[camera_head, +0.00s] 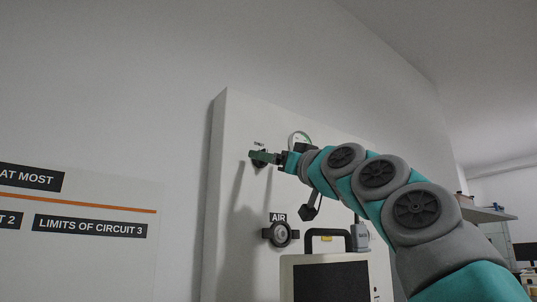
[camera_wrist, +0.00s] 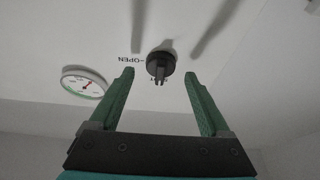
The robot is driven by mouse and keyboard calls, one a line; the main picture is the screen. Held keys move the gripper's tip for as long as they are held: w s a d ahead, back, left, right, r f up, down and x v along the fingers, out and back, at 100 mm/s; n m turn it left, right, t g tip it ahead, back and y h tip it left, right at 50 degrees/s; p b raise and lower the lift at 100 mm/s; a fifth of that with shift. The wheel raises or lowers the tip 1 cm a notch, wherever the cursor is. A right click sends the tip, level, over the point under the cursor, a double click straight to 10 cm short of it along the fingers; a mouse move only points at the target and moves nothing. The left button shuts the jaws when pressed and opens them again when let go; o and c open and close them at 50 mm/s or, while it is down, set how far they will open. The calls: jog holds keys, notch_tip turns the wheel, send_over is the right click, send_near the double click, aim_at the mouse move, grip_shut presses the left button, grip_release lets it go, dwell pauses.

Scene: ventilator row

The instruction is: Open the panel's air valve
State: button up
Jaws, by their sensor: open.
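The white wall panel (camera_head: 232,190) carries a dark round valve knob (camera_wrist: 160,62) with a narrow grip, seen in the wrist view beside an upside-down "OPEN" label (camera_wrist: 130,59). My gripper (camera_wrist: 159,73) is open, with one green finger on each side of the knob in that view. I cannot tell whether the fingers touch it. In the head view my gripper (camera_head: 264,157) is at the upper panel and mostly hides the knob. Lower down, a dark round fitting (camera_head: 281,235) sits below an "AIR" label (camera_head: 278,217).
A round gauge (camera_wrist: 84,82) with a red needle is left of the knob in the wrist view. A monitor-like device (camera_head: 325,277) with a dark handle stands below my arm. A sign board (camera_head: 100,250) is on the wall at left. A shelf (camera_head: 488,214) is at right.

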jog(key=shift+w+a+r, duration=0.3)
jog(key=shift+w+a, duration=0.05)
jog(key=shift+w, duration=0.1)
jog(key=shift+c, duration=0.3)
grip_shut()
